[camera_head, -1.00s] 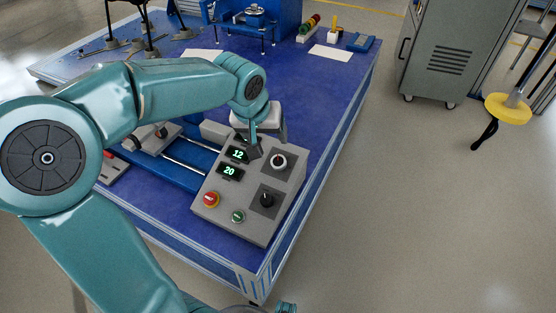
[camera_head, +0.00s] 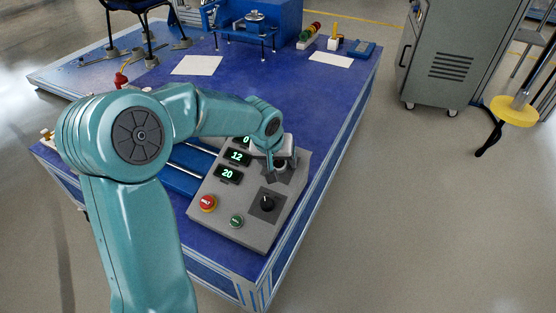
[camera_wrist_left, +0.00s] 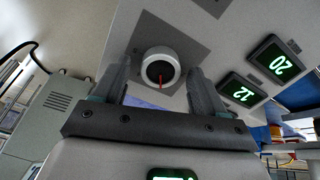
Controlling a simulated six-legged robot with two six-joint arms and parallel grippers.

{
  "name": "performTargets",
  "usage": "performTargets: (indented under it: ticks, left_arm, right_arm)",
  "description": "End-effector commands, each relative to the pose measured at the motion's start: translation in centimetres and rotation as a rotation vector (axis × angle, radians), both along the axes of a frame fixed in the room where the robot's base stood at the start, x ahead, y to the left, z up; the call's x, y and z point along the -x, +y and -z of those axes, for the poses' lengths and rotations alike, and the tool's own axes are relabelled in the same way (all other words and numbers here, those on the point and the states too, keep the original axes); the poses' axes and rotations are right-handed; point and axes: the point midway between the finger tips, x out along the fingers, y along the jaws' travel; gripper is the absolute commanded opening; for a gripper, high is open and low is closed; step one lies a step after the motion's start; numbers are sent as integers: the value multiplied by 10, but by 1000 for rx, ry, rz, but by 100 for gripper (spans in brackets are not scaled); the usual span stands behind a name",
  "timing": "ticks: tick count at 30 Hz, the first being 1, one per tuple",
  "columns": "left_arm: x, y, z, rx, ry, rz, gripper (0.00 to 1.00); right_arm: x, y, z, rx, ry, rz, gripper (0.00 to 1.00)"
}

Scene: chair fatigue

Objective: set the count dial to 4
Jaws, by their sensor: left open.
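A grey control panel (camera_head: 238,219) stands on the blue table, with green displays reading 0, 12 and 20. Its upper knob (camera_head: 281,164) is partly hidden by my left gripper (camera_head: 277,161). In the left wrist view, this knob (camera_wrist_left: 160,66) is round and white with a dark face and a red pointer line. The left gripper (camera_wrist_left: 160,82) is open, with a finger on either side of the knob and visible gaps. A lower black knob (camera_head: 267,204) sits on a dark square plate. No label shows which knob is the count dial. My right gripper is out of view.
A red button (camera_head: 208,203) and a green button (camera_head: 236,221) sit low on the panel. Blue rails lie left of it. A grey cabinet (camera_head: 455,60) stands beyond the table's right edge.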

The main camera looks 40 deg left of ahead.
Motion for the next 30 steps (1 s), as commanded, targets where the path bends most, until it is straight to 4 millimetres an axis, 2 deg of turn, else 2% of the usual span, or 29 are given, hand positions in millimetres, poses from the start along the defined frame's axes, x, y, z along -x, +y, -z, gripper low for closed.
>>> performTargets:
  ticks: [1, 2, 6, 7, 19, 30]
  left_arm:
    - [0, 0, 0, 0, 0, 0, 72]
    - [0, 0, 0, 0, 0, 0, 65]
    - [0, 0, 0, 0, 0, 0, 19]
    - [0, 0, 0, 1, 1, 0, 15]
    - [0, 0, -1, -23, 10, 62, 15]
    - [0, -1, -3, -129, 42, 333, 15]
  right_arm:
    - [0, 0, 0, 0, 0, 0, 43]
    - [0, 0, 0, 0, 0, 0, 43]
    - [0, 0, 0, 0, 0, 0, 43]
    - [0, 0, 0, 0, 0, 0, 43]
    - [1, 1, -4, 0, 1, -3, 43]
    - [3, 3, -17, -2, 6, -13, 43]
